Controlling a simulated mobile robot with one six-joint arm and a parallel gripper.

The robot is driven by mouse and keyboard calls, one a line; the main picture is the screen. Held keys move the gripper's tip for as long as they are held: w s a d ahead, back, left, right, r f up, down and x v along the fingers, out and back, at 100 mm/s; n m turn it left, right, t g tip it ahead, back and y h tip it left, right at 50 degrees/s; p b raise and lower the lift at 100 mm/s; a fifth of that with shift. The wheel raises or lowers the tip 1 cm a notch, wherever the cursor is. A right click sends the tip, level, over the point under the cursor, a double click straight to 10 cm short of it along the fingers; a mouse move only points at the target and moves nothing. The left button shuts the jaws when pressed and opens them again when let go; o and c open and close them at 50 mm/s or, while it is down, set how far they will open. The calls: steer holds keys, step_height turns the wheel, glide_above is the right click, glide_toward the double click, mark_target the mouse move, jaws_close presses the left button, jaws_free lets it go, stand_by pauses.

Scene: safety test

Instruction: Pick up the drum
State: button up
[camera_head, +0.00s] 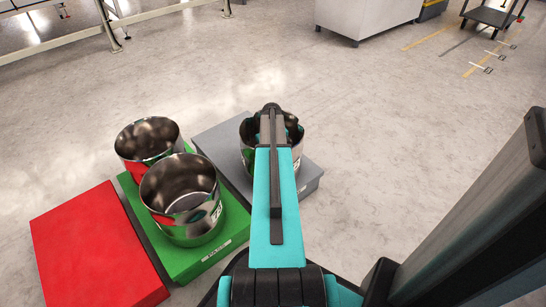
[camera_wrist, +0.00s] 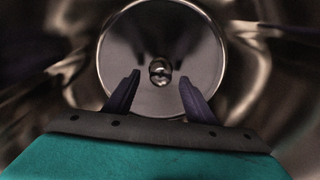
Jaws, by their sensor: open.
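A shiny metal drum (camera_head: 246,147), open at the top, stands on a grey platform (camera_head: 218,139). My arm reaches over it and hides much of it. In the wrist view, I look down into a drum, with its round bottom (camera_wrist: 160,35) and curved, mirror-like wall around it. My gripper (camera_wrist: 160,76) is open, its two dark fingers apart and pointing toward that bottom. A small shiny round shape (camera_wrist: 160,72) shows between the fingertips. I cannot tell whether it is a knob or a reflection. Nothing is visibly clamped. The head view hides my fingers.
Two similar metal drums, one farther back (camera_head: 148,138) and one nearer (camera_head: 180,190), stand on a green platform (camera_head: 218,250) marked "PASS". A red platform (camera_head: 95,250) is empty at the left. Clear floor (camera_head: 400,120) lies to the right. A white cabinet (camera_head: 365,15) stands behind.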

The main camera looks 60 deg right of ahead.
steer(key=shift+f+b, duration=0.75)
steer(key=shift+f, duration=0.9)
steer(key=c, duration=1.3)
jaws_close()
steer(key=shift+d+r, duration=0.1)
